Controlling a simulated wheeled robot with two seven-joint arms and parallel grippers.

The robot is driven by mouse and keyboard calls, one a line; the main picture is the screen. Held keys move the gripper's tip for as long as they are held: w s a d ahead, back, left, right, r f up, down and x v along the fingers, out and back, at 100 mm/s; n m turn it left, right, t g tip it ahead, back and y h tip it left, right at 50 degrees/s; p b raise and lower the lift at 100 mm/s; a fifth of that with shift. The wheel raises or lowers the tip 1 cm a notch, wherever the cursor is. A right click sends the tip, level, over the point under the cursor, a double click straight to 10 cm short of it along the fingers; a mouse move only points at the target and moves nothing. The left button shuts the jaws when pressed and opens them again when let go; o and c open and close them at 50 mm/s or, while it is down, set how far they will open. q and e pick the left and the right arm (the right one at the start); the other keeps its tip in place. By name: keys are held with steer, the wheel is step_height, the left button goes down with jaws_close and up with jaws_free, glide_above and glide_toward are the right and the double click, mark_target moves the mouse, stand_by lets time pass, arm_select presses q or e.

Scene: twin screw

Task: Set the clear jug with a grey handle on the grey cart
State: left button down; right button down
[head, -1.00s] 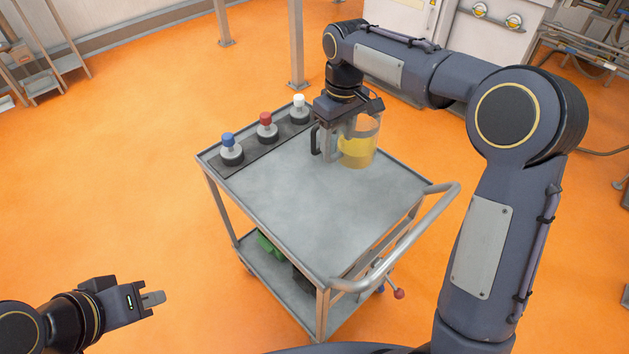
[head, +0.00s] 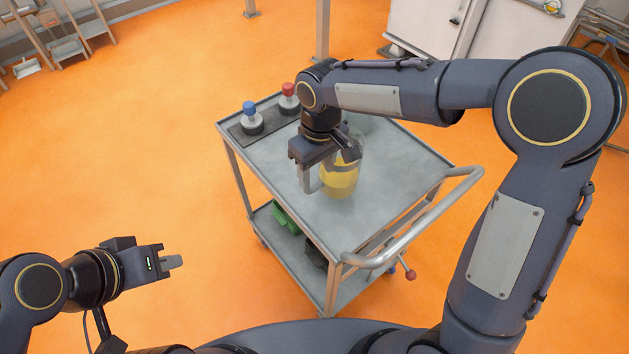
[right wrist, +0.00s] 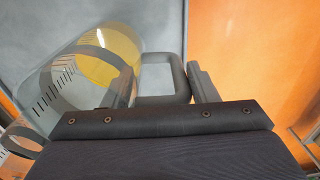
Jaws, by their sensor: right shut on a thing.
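The clear jug (head: 342,178) holds yellow liquid and is upright over the middle of the grey cart's top (head: 400,165). Its grey handle points left in the head view. My right gripper (head: 310,172) comes from above and is shut on this handle. In the right wrist view the handle (right wrist: 158,98) lies between the two fingers, with the jug body (right wrist: 75,75) to the left. I cannot tell whether the jug's base touches the cart. My left gripper (head: 172,262) is away from the cart at lower left, seen side-on; its opening is unclear.
A blue-capped bottle (head: 251,118) and a red-capped bottle (head: 288,99) stand on a dark strip along the cart's back left edge. The cart's handle rail (head: 425,225) is at the front right. A green item (head: 286,216) is on the lower shelf. The top's front is clear.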

mark_target(314, 191)
steer(key=f, duration=0.4)
steer(key=shift+s+a, duration=0.25)
steer(key=shift+a, duration=0.05)
steer(key=c, duration=0.6)
jaws_free()
steer(key=shift+o, duration=0.2)
step_height(314, 191, up, 12)
steer(key=shift+d, duration=0.35)
